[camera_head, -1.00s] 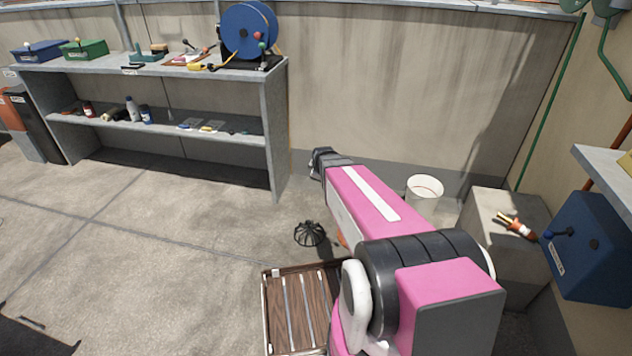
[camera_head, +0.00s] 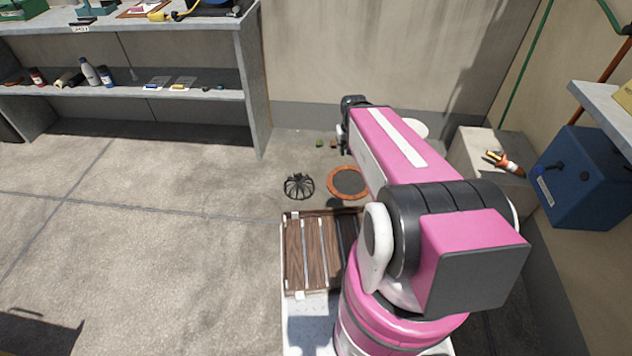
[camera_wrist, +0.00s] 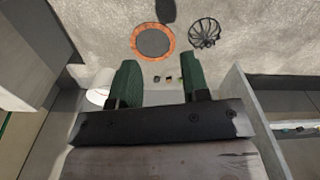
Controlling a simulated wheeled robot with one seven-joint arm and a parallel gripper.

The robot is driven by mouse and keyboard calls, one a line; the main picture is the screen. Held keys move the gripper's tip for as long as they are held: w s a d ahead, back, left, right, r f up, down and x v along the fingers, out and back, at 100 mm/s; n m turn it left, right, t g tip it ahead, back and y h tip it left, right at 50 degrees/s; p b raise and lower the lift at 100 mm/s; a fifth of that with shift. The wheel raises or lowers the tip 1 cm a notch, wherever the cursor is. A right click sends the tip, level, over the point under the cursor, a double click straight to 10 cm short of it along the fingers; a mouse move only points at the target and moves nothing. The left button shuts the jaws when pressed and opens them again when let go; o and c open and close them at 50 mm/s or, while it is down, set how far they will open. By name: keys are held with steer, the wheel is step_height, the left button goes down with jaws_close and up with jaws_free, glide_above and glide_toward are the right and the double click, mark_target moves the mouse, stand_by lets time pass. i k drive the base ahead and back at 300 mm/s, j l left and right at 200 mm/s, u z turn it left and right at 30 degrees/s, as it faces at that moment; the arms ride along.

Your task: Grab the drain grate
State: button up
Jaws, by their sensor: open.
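The drain grate, a black domed cage of curved bars (camera_head: 299,186), lies on the concrete floor just beyond the slatted wooden tray. It also shows in the wrist view (camera_wrist: 204,33), at the top right. An orange ring with a dark grey centre (camera_head: 348,183) lies flat on the floor to its right; the wrist view shows it too (camera_wrist: 153,41). My gripper (camera_wrist: 158,80) is open, its two green fingers apart with nothing between them. It is above the floor and apart from the grate. In the head view my arm hides most of the gripper.
The slatted tray (camera_head: 305,254) is beside my arm. A concrete-grey shelf unit (camera_head: 254,85) stands at the back left. A white bucket (camera_head: 415,128), a concrete block (camera_head: 484,150) and a blue box (camera_head: 585,178) are at right. Several small items lie near the wall.

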mark_target(299, 180)
steer(key=i+j+z, duration=0.1)
steer(key=j+z, duration=0.3)
steer(key=j, duration=0.15)
steer(key=j+z, duration=0.5)
steer(key=j, duration=0.8)
steer(key=k+j+z, duration=0.1)
steer(key=j, duration=0.8)
steer(key=k, duration=0.05)
